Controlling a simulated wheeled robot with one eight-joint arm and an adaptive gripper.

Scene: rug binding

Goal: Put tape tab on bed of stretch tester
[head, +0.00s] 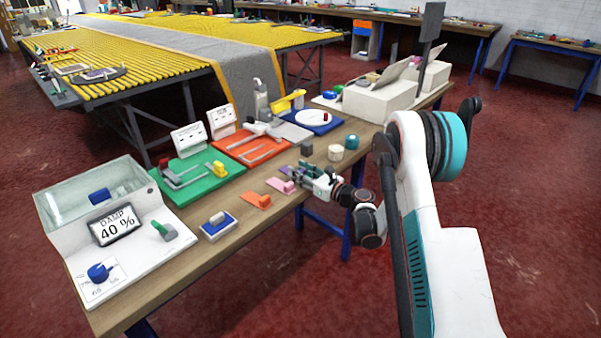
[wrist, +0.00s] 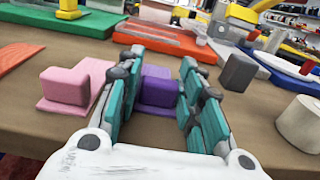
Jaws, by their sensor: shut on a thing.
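Three tabs with raised blocks lie in a row at the table's front: orange (head: 256,200), pink (head: 281,185) and purple (wrist: 158,88). The pink one also shows left of my gripper in the wrist view (wrist: 66,86). My gripper (head: 303,173) is low over the table, its teal fingers on either side of the purple tab's block, shut on it. The tab seems still down at table level. The stretch tester is not labelled legibly; a green board (head: 188,185) with a grey frame and yellow block and an orange-red board (head: 233,140) with grey bars stand behind the tabs.
A grey block (wrist: 238,72) stands close right of my gripper, with a white roll (wrist: 301,122) further right. A teal roll (head: 351,142) is beside it. A damp meter box (head: 108,228) fills the table's left end. A blue tray (head: 219,227) sits front left.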

